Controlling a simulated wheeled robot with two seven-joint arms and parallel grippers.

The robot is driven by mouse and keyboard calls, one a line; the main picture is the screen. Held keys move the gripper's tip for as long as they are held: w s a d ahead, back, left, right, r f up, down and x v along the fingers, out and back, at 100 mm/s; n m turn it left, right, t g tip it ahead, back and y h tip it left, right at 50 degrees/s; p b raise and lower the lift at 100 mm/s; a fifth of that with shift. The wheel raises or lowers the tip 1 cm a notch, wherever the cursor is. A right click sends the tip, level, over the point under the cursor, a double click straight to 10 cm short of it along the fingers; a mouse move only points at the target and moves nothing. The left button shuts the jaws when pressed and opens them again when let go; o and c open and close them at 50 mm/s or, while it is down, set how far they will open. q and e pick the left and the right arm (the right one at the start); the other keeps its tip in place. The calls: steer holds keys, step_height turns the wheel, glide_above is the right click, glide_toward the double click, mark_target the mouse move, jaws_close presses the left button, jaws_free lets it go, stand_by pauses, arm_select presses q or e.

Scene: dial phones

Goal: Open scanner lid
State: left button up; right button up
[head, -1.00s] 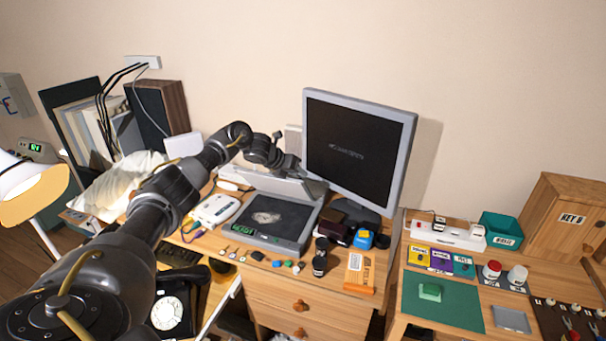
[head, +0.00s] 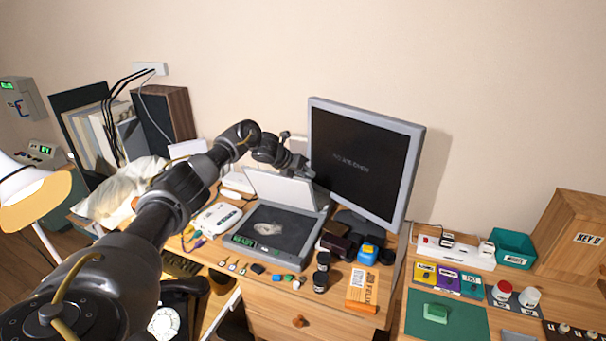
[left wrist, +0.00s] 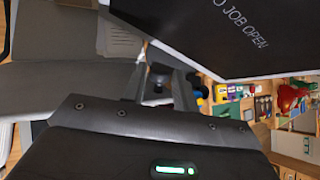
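The scanner (head: 281,261) is a grey flatbed on the wooden desk, left of the monitor. Its dark glass bed (head: 285,228) is exposed, with a pale mottled shape (head: 267,228) on it. Its pale lid (head: 280,188) stands raised at the back edge. My left gripper (head: 303,170) is at the lid's upper right corner, close to the monitor's left edge. My right gripper is out of view.
The monitor (head: 362,155) stands close to the right of my left gripper. A white device (head: 216,218) is left of the scanner. Small coloured items, dark jars (head: 321,272) and an orange box (head: 361,290) line the desk front. A rotary phone (head: 165,320) is below.

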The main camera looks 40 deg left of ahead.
arm_select(q)
steer(key=shift+o, duration=1.1)
steer(key=shift+f, duration=0.15)
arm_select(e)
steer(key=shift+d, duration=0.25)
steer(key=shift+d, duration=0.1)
arm_select(q)
steer(key=shift+s+a+r, duration=0.1)
steer(key=shift+s+r, duration=0.2)
steer(key=b+v, duration=0.2)
steer(key=v, duration=0.8)
steer(key=shift+w+b, duration=0.1)
steer(key=shift+b, duration=0.25)
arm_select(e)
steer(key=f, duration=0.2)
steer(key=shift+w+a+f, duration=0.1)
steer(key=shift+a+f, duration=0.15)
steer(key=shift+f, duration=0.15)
